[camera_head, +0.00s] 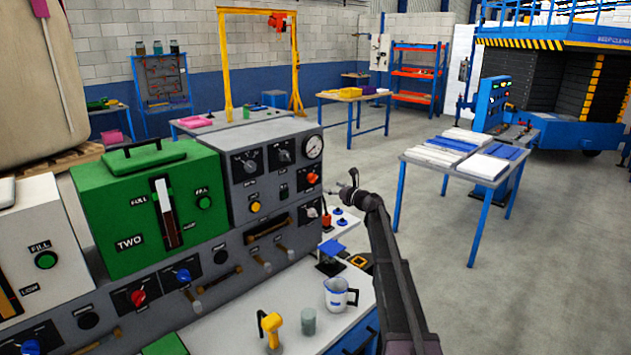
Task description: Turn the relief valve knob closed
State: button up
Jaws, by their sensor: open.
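The grey control panel (235,190) stands at left centre with several knobs and a round gauge (314,147). Its knobs include a yellow one (255,206), an orange-red one (312,178) below the gauge, a blue one (183,275) and a red one (137,298) lower down. The small labels are too blurred to tell which knob is the relief valve. My gripper (345,188) is at the end of my dark arm, to the right of the panel's right edge. It points left, is open and appears empty, apart from the knobs.
A green unit marked TWO (150,210) stands left of the panel. On the white bench (310,335) in front are a yellow tool (270,328), a grey-green cup (308,322) and a white jug (340,295). A blue-legged table (415,155) stands to the right.

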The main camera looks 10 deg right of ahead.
aim_at(314, 180)
jog(key=x, duration=0.9)
jog(key=shift+w+a, duration=0.25)
jog(key=shift+w, duration=0.05)
